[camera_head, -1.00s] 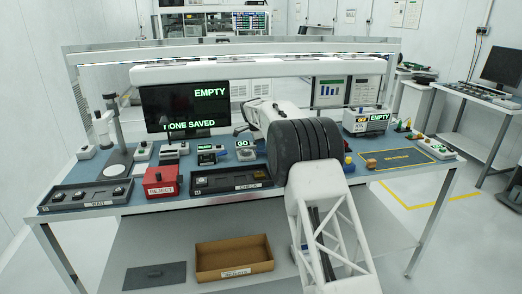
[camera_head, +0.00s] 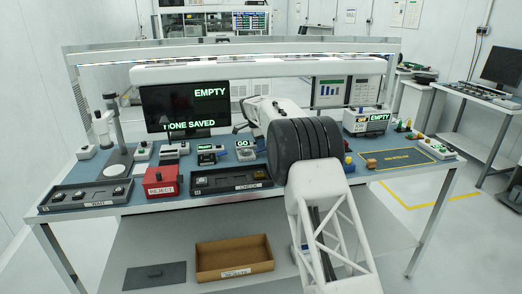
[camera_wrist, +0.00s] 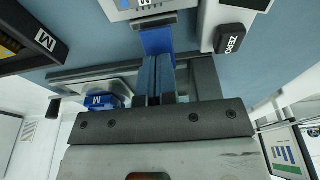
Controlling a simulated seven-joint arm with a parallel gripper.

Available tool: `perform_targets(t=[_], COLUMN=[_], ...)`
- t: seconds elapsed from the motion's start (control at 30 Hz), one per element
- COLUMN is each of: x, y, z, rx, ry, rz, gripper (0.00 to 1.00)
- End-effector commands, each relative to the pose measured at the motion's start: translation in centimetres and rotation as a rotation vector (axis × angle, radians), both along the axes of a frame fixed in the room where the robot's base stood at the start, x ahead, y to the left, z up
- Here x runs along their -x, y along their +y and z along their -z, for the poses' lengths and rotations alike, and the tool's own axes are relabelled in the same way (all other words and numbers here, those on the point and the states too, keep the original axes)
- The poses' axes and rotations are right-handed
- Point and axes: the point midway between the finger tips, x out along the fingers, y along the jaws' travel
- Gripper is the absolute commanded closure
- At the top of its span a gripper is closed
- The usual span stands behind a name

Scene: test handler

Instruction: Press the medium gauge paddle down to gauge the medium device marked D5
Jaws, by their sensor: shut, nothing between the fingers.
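In the wrist view my gripper (camera_wrist: 158,80) is shut and empty, its two dark blue-grey fingers together. A bright blue piece (camera_wrist: 157,40) lies right at the fingertips, under a white unit with a display (camera_wrist: 145,8); I cannot tell whether the fingers touch it. A blue block marked M (camera_wrist: 104,101) sits left of the fingers on a grey part. I cannot tell which blue piece is the medium gauge paddle. In the head view my arm hides most of the gripper's work area. No D5 mark is readable.
Another M label (camera_wrist: 45,40) is at upper left. On the bench stand a GO unit (camera_head: 245,150), a red reject box (camera_head: 160,181), a check tray (camera_head: 232,181), a left tray (camera_head: 90,193) and a screen reading EMPTY and NONE SAVED (camera_head: 180,108).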

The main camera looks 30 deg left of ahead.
Motion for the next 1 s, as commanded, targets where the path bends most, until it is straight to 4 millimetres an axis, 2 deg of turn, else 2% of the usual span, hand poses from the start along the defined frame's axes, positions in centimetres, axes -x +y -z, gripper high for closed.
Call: perform_targets(t=[0.7, 1.0], x=[-0.1, -0.1], y=[0.0, 0.0], z=[-4.5, -5.4], rx=[-0.002, -0.002], ry=[-0.004, -0.003], rz=[0.000, 0.000], gripper=[1.00, 1.00])
